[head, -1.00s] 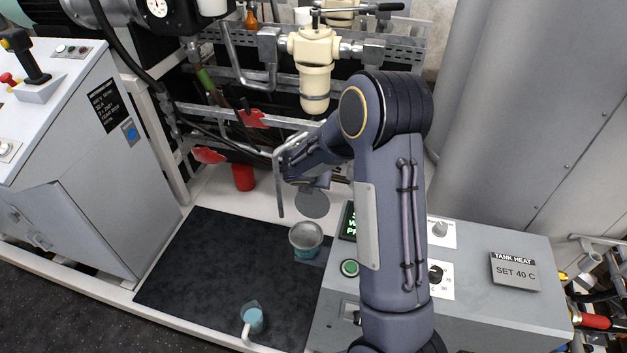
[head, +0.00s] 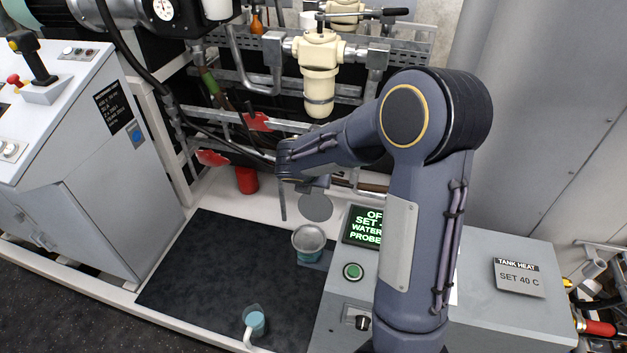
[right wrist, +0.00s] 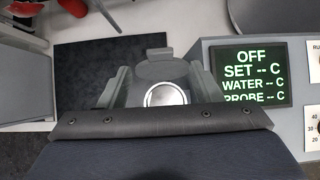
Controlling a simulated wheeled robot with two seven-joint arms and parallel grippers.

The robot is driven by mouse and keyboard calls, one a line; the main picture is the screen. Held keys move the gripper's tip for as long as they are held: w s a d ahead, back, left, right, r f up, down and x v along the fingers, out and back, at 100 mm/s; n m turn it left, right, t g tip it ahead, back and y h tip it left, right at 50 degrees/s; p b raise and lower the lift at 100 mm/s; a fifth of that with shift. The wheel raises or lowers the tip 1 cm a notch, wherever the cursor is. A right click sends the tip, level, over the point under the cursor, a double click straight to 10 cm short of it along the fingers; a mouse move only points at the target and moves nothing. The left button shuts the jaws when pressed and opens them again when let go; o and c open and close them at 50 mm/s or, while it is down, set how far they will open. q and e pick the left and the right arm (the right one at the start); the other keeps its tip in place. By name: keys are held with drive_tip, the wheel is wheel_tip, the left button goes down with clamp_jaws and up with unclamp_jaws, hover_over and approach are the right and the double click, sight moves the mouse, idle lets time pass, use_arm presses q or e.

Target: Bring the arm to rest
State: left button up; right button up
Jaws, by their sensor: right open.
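My right arm reaches in from the lower right in the head view, its elbow raised and its forearm running left. Its gripper (head: 292,200) hangs over the white ledge, behind and above a teal pot with a metal rim (head: 308,242). The right wrist view shows the open gripper (right wrist: 158,80) with nothing held; the round silver top of a vessel (right wrist: 166,95) shows between the fingers, partly hidden by the wrist housing. A teal cup with a pale handle (head: 255,322) stands at the front of the dark mat. My left gripper is out of view.
The dark mat (head: 210,265) is mostly clear. A grey console with a lit display (head: 364,226) and a TANK HEAT sign (head: 518,278) stands to the right. Pipes and a cream filter housing (head: 318,70) are behind. A red cylinder (head: 247,180) stands on the ledge.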

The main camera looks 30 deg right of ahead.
drive_tip(key=shift+s, duration=0.1)
idle(0.3)
drive_tip(key=s+a+r+m+y, duration=0.2)
drive_tip(key=s+r+m, duration=0.1)
drive_tip(key=s+m, duration=0.4)
drive_tip(key=s+a+r+m+y, duration=0.2)
drive_tip(key=s+r+m, duration=0.1)
drive_tip(key=s+m, duration=0.5)
drive_tip(key=s+a+r+m+y, duration=0.2)
drive_tip(key=s+a+m+y, duration=0.3)
drive_tip(key=s+a+m, duration=0.5)
drive_tip(key=s+m, duration=0.1)
drive_tip(key=m, duration=0.1)
drive_tip(key=shift+s+a+r+m+t, duration=0.2)
drive_tip(key=shift+a+r+m+t, duration=0.1)
drive_tip(key=shift+m+t, duration=0.1)
drive_tip(key=shift+d, duration=0.15)
